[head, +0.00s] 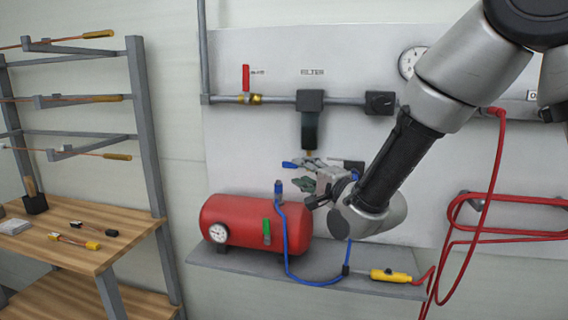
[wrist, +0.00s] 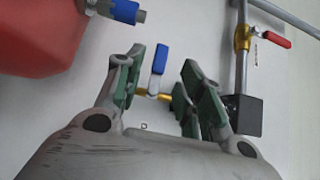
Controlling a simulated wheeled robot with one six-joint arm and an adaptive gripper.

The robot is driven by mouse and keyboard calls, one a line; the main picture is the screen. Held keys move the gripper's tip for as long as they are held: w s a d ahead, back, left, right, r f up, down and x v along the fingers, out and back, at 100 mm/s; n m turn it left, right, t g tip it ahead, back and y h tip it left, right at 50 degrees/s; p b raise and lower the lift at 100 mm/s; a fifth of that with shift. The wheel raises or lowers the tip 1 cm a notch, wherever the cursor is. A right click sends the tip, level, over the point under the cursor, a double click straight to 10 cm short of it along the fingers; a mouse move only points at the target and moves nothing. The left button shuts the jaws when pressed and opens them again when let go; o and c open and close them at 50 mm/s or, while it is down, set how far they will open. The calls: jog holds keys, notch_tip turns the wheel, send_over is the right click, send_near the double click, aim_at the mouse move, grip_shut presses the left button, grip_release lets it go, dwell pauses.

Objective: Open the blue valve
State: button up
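The blue valve shows its blue lever (wrist: 160,57) in the wrist view, with a brass body (wrist: 150,94) behind it, partly hidden by a finger. In the head view its blue lever (head: 290,165) sticks out left of my gripper, below the filter. My gripper (head: 305,174) is open in front of the wall panel. In the wrist view its green-padded fingers (wrist: 164,75) stand apart, with the lever appearing between them. I see no clear contact, and the remaining depth gap is hard to tell.
A red tank (head: 255,226) with a gauge and blue hose sits on the grey shelf (head: 235,262) below my gripper. A filter (head: 309,120) hangs from the pipe above it. A red-handled valve (head: 246,78) is at upper left. A wooden workbench (head: 60,240) stands left.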

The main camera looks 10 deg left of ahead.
aim_at(292, 166)
jog(key=x, duration=0.7)
grip_shut()
